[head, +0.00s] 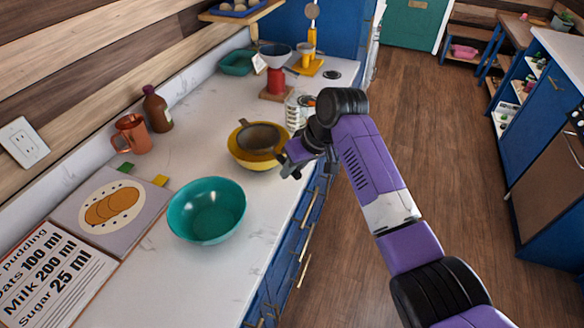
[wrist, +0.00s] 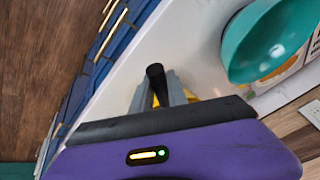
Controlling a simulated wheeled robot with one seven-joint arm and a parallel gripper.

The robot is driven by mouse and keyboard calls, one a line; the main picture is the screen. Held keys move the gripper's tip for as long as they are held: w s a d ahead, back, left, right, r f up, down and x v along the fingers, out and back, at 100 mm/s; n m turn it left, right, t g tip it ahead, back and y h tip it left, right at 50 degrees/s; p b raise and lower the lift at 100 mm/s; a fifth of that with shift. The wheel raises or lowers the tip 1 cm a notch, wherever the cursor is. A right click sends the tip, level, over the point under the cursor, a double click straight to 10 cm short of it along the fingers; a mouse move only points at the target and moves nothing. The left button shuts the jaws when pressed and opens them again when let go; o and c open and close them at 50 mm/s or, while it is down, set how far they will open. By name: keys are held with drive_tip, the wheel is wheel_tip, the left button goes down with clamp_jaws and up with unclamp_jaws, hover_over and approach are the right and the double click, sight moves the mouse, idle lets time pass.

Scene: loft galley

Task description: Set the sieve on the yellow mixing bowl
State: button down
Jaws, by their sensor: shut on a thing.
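The yellow mixing bowl (head: 243,157) stands on the white counter, beyond the teal bowl. The sieve (head: 260,137), a dark round mesh with a thin rim, is over the bowl's opening, towards its far side. I cannot tell whether it touches the bowl's rim or hovers just above it. My gripper (head: 290,166) is at the bowl's near right side, by the counter edge. In the wrist view my gripper (wrist: 160,92) is shut on the sieve's dark handle (wrist: 155,72). A bit of the yellow bowl (wrist: 178,86) shows behind the fingers; the mesh is hidden there.
A teal bowl (head: 207,211) stands nearer on the counter and shows in the wrist view (wrist: 268,40). An orange mug (head: 132,134) and a brown bottle (head: 157,109) stand by the wall.

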drive_tip(key=shift+f, duration=0.2)
idle(0.6)
drive_tip(key=c, duration=0.7)
unclamp_jaws()
drive_tip(key=shift+r, duration=0.1)
drive_tip(key=shift+r+p, duration=2.05)
drive_tip(key=shift+r, duration=1.35)
drive_tip(key=shift+w, duration=0.1)
